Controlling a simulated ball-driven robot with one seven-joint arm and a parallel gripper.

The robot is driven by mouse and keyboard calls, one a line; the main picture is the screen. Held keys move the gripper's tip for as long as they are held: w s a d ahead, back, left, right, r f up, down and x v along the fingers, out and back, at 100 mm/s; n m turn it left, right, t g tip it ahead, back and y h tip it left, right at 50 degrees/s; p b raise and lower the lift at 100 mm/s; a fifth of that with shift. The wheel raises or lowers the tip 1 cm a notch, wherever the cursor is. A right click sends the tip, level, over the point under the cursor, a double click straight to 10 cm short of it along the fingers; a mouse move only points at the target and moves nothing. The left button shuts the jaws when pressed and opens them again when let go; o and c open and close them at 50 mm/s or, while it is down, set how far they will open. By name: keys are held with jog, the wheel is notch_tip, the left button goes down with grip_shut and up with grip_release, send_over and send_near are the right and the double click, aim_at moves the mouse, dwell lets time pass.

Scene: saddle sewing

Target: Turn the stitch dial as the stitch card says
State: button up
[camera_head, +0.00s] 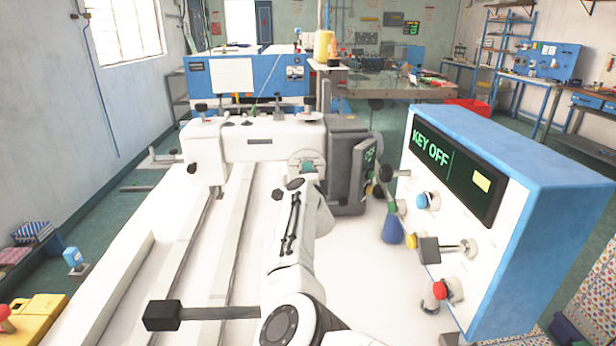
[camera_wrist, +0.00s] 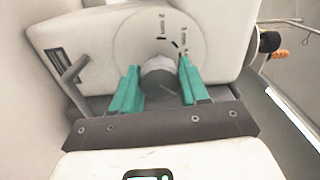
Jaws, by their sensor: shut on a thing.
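The stitch dial is a round pale plate (camera_wrist: 132,40) with a grey knob (camera_wrist: 158,74) at its centre. Markings along its upper right read 2 mm and 3 mm, with another partly hidden. My gripper (camera_wrist: 159,66) is shut on the knob, one teal finger at each side. In the head view, my gripper (camera_head: 308,167) is at the front of the white machine, over the lower part of the dial plate (camera_head: 302,157). The knob is hidden there by my gripper. I cannot make out a readable stitch card.
A dark grey unit (camera_head: 346,160) with a green display stands just right of the dial. A blue and white control box (camera_head: 515,215) reading "KEY OFF" stands at the right, with several knobs and buttons facing my arm. White machine beds (camera_head: 175,265) lie to the left.

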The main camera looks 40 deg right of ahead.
jog(key=shift+f, duration=0.1)
jog(key=o, duration=1.1)
jog(key=shift+c, duration=0.2)
jog(key=shift+s, duration=0.1)
jog(key=v, duration=1)
jog(key=shift+s+a+p, duration=0.25)
jog(key=shift+p, duration=0.1)
